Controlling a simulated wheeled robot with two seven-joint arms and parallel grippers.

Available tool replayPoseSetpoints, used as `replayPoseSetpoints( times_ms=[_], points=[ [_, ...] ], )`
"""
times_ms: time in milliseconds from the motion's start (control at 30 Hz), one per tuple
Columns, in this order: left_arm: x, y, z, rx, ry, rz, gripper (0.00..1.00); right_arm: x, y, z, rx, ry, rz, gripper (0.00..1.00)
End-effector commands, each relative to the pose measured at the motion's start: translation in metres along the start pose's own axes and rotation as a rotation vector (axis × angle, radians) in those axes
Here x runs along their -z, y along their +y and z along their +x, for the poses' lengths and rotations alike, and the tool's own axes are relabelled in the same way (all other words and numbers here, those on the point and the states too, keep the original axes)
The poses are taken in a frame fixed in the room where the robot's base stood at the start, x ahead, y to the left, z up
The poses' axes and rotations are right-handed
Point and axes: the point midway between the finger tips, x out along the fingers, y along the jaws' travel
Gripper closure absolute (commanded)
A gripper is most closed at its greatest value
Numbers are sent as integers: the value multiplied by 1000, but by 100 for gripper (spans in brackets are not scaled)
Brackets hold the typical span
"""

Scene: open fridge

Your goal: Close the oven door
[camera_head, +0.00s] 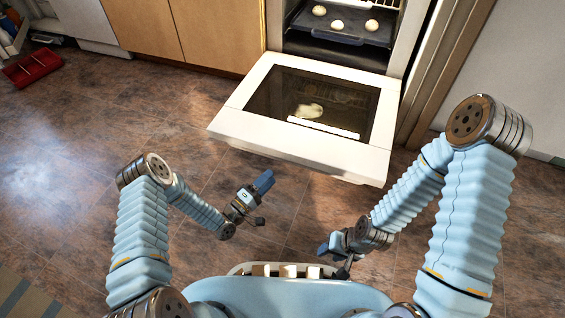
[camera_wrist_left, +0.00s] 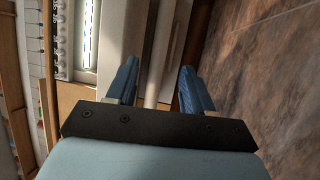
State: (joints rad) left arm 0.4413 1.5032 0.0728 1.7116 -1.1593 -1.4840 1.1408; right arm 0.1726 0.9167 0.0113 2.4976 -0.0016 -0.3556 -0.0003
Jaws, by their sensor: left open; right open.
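The oven door (camera_head: 230,118) is white with a dark glass window. It is folded down wide open in front of the oven. My left gripper (camera_head: 262,203) is below and in front of the door's front edge, apart from it in the head view. In the left wrist view its two blue fingers (camera_wrist_left: 158,72) are spread, with a pale bar (camera_wrist_left: 160,50), likely the door handle, appearing between them; I cannot tell how near it is. My right gripper (camera_head: 336,250) is low near my body, right of the left one, away from the door; its fingers are partly hidden.
Inside the oven is a dark tray (camera_head: 352,30) with several round pale buns. Wooden cabinets (camera_head: 215,35) stand left of the oven. A red tray (camera_head: 32,68) lies on the floor at far left. The brown tiled floor (camera_head: 90,120) before the cabinets is clear.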

Motion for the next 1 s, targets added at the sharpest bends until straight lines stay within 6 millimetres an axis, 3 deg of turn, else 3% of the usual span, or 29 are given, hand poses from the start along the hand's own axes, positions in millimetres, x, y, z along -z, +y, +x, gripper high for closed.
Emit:
replayPoseSetpoints(
  times_ms=[300,500,867,1000],
  points=[
    [0,-2,73,0,-1,4,48,0,4,10,0,2,0,57],
    [0,-1,99,1,-1,4,48,0,5,13,0,3,0,57],
    [0,-1,106,4,1,3,48,0,5,13,0,3,0,57],
    [0,-1,106,3,1,3,67,0,5,13,0,3,0,57]
  ],
)
